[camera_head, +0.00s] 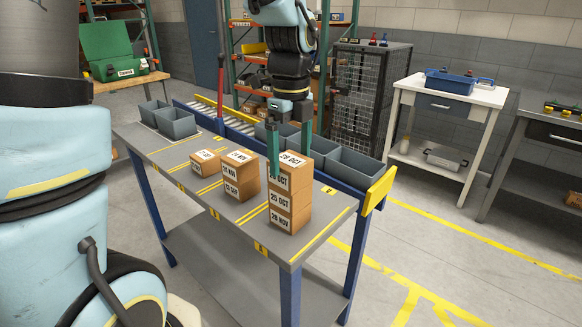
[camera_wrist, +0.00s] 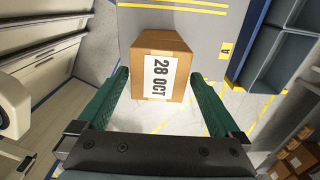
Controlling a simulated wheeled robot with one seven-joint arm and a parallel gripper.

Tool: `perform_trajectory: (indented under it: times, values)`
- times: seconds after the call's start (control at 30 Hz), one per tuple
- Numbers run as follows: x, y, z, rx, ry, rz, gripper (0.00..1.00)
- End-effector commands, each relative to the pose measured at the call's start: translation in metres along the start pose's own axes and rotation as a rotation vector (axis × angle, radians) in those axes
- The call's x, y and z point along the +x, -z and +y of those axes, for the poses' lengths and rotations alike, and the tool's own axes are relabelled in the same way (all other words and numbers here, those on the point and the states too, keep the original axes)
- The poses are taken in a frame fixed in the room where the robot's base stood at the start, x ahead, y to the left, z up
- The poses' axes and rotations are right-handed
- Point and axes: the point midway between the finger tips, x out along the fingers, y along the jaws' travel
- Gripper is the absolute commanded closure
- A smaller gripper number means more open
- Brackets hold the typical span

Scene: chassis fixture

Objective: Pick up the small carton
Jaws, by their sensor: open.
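A small brown carton labelled 28 OCT (camera_head: 291,160) sits on top of the right-hand stack on the grey table; it also shows in the wrist view (camera_wrist: 146,45). Under it are a carton labelled 25 OCT (camera_head: 291,200) and a lowest carton (camera_head: 291,220). My gripper (camera_head: 289,165) points down over this stack, its green fingers open on either side of the top carton. In the wrist view the fingertips (camera_wrist: 159,75) flank the carton's label end, with a small gap visible at the right finger. Contact on the left is unclear.
A two-carton stack (camera_head: 241,176) and a single carton (camera_head: 205,164) stand to the left on the table (camera_head: 215,215). Grey bins (camera_head: 355,165) line the back edge behind the stack, with more bins (camera_head: 176,123) at the far left. The table front is clear.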

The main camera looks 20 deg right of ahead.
Motion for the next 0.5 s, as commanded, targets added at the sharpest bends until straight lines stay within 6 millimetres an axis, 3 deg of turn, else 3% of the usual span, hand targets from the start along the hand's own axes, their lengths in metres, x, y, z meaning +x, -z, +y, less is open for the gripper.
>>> perform_trajectory:
  times: [0.2,0.47,0.5]
  values:
    - [0.025,0.000,0.001,0.000,-0.002,0.001,0.00]
    - [0.028,0.000,0.001,-0.001,0.000,0.000,0.00]
    - [0.028,0.000,0.001,-0.001,0.000,0.000,0.05]
